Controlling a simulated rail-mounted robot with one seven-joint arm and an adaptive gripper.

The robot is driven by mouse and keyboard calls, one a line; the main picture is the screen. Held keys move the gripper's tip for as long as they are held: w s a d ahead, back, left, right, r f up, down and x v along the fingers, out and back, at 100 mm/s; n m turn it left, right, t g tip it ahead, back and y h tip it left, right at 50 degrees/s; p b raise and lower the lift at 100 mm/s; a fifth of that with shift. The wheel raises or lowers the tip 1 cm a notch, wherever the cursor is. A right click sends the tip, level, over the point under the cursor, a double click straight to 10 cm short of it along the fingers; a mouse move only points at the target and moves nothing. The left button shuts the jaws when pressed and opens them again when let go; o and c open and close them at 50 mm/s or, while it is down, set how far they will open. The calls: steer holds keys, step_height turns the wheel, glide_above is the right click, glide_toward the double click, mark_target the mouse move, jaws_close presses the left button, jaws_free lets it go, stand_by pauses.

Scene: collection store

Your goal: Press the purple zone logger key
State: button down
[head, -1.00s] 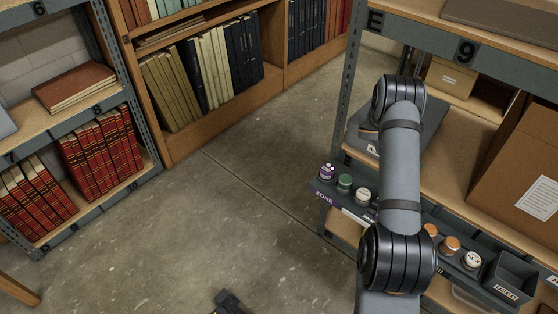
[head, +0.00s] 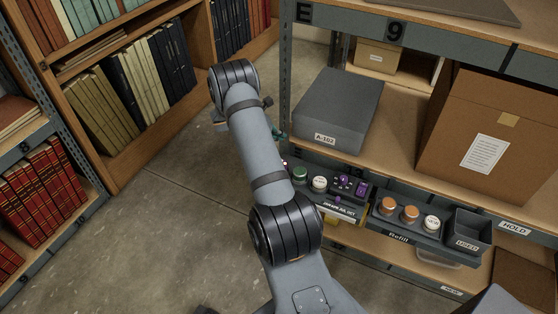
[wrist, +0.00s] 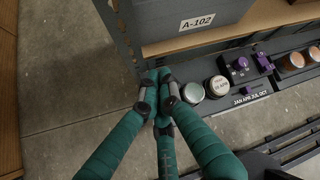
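The zone logger strip runs along the shelf front. I cannot tell which is the logger key. My gripper (wrist: 155,76) has teal fingers, tips together with nothing seen between them, left of the jars and apart from the purple pieces. In the head view only a bit of teal finger shows beside my arm; the strip's left end is hidden.
A green-lidded jar (head: 300,174) and a white-lidded jar (head: 319,184) stand left of the purple pieces. Orange-lidded jars (head: 389,206) and an open grey bin (head: 474,231) are to the right. A grey box labelled A-102 (head: 335,108) sits on the shelf behind. Floor left is clear.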

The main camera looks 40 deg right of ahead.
steer(key=shift+f, duration=0.15)
step_height(320, 180, down, 8)
steer(key=b, duration=0.7)
steer(key=shift+f, duration=0.25)
steer(key=shift+b, duration=0.3)
stand_by(0.6)
steer(key=shift+f, duration=0.4)
steer(key=shift+f+b, duration=0.4)
steer(key=shift+b, duration=0.15)
stand_by(0.4)
steer(key=shift+r, duration=0.1)
steer(key=shift+r+p, duration=0.75)
steer(key=shift+p, duration=0.05)
steer(key=shift+r+p, duration=2.15)
steer(key=shift+r, duration=0.35)
